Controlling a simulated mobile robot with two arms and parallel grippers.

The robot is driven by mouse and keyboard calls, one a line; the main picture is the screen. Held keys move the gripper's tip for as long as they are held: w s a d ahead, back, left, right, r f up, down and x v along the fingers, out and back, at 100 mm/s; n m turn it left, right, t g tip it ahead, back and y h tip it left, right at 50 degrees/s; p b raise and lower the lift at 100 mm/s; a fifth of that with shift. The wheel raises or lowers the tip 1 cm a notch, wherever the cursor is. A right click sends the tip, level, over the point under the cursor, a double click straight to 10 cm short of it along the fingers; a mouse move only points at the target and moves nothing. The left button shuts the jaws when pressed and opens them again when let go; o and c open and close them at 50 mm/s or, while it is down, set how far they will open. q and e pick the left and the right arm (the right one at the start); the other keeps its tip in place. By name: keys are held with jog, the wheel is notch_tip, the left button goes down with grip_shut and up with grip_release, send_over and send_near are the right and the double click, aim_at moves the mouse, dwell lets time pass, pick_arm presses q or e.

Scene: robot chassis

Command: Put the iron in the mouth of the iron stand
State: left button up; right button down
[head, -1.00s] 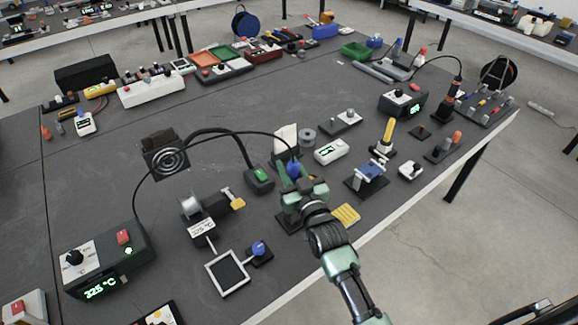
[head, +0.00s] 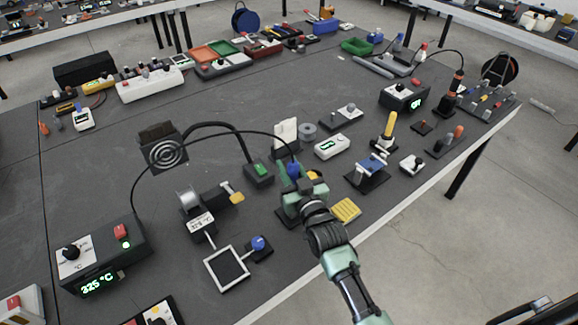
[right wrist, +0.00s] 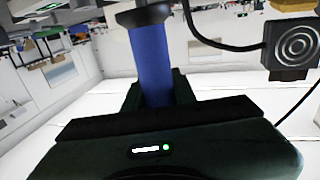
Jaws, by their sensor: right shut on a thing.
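My right gripper (head: 298,187) is at the middle of the bench and is shut on the blue handle of the soldering iron (head: 293,170). In the right wrist view the blue handle (right wrist: 152,65) stands up between the dark fingers, with a dark collar at its top. A black cable loops from the handle to the 325 °C station (head: 132,250) at the left. The iron's tip is hidden. A dark base (head: 284,219), apparently the iron stand, shows beneath the gripper beside a yellow sponge (head: 346,210). Its mouth is hidden by my gripper. My left gripper is out of view.
A fume fan (head: 168,155) and a solder reel holder (head: 190,205) stand to the left. A blue-topped clamp device (head: 370,172) and a white meter (head: 331,147) are to the right. A square-framed magnifier (head: 227,268) lies in front. The bench between the fan and station is mostly clear.

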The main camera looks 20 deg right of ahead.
jog(key=shift+f, duration=0.45)
jog(key=c, duration=1.1)
grip_release()
jog(key=s, duration=0.2)
jog(key=s+b, duration=0.1)
jog(key=s, duration=0.5)
jog(key=shift+d+b, duration=0.3)
jog(key=shift+b, duration=0.05)
jog(key=shift+w+r, duration=0.1)
notch_tip(320, 180, up, 10)
jog(key=p, duration=1)
